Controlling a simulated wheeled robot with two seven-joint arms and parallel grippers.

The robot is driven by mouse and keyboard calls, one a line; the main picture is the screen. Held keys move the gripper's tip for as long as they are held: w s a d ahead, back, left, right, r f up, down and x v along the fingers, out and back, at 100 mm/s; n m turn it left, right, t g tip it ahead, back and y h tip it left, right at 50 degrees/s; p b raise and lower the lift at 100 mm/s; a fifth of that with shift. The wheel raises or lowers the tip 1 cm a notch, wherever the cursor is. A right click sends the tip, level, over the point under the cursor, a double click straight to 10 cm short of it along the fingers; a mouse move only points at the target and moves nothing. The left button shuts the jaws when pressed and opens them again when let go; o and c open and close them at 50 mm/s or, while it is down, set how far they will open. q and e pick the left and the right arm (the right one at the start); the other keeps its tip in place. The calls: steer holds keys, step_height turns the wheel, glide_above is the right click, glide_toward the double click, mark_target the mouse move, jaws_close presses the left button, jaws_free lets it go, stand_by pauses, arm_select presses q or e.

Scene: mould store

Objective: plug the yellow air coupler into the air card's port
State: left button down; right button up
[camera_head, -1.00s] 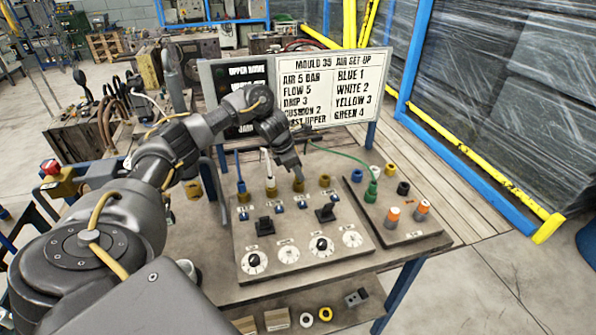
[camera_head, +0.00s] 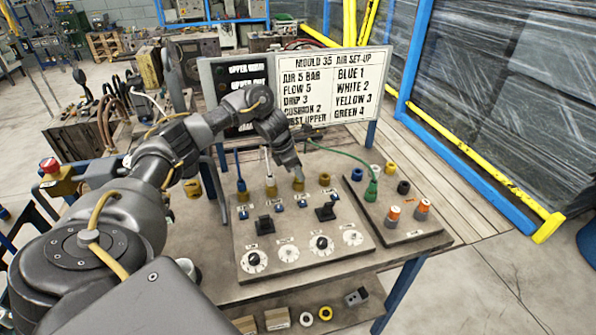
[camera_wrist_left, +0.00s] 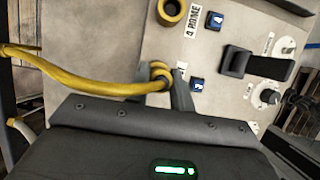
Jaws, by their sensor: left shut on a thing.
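My left gripper (camera_head: 297,171) is shut on the yellow air coupler (camera_wrist_left: 160,74), whose thick yellow hose runs off to the left in the left wrist view. In the head view it is over the third brass port (camera_head: 299,185) from the left on the panel. The gripper hides the coupler's lower end, so I cannot tell whether it is seated. The air card (camera_head: 333,88) stands behind and reads blue 1, white 2, yellow 3, green 4. A blue coupler (camera_head: 241,184) and a white one (camera_head: 268,165) stand at the first two ports. My right gripper is not in view.
The fourth port (camera_head: 324,180) looks empty; it also shows in the left wrist view (camera_wrist_left: 171,11). A green coupler (camera_head: 372,188) with its hose stands on the side board (camera_head: 395,232), with coloured rings and orange-topped knobs. Black levers (camera_head: 326,212) and dials are on the panel's front.

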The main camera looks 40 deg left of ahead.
arm_select(q)
steer(key=shift+f, duration=0.4)
stand_by(0.3)
steer(key=c, duration=0.7)
jaws_free()
steer(key=shift+c, duration=0.2)
steer(key=shift+r, duration=0.15)
steer(key=shift+r+p, duration=2.5)
steer(key=shift+r, duration=1.15)
